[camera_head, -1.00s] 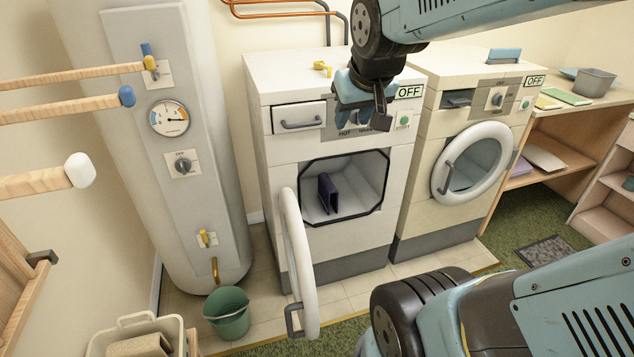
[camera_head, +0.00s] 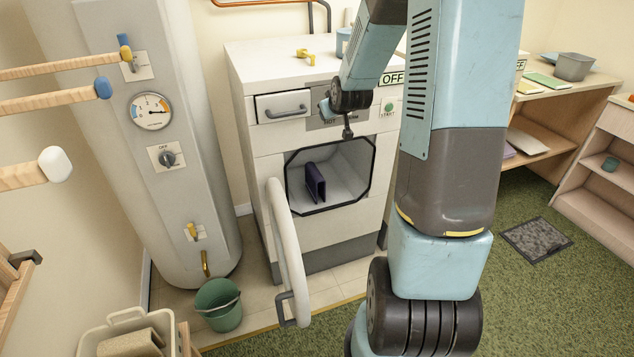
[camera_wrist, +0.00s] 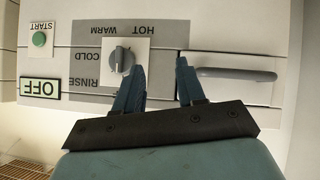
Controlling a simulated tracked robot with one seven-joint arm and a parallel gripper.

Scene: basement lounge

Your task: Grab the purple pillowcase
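The dark purple pillowcase (camera_head: 316,183) stands folded inside the open front opening of the left washing machine (camera_head: 268,160). My gripper (camera_head: 327,108) is above that opening, in front of the control panel, and apart from the pillowcase. In the wrist view my gripper (camera_wrist: 160,78) has its two fingers spread with nothing between them. They point at the panel between the dial (camera_wrist: 121,58) and the drawer handle (camera_wrist: 236,75), which appear upside down. The pillowcase is not in the wrist view.
The round door (camera_head: 288,250) hangs open at the opening's left side. A green bucket (camera_head: 218,305) and a beige bin (camera_head: 95,335) stand at front left. Wooden pegs (camera_head: 50,103) jut in from the left. My arm hides most of the second machine. Green carpet at right is mostly clear.

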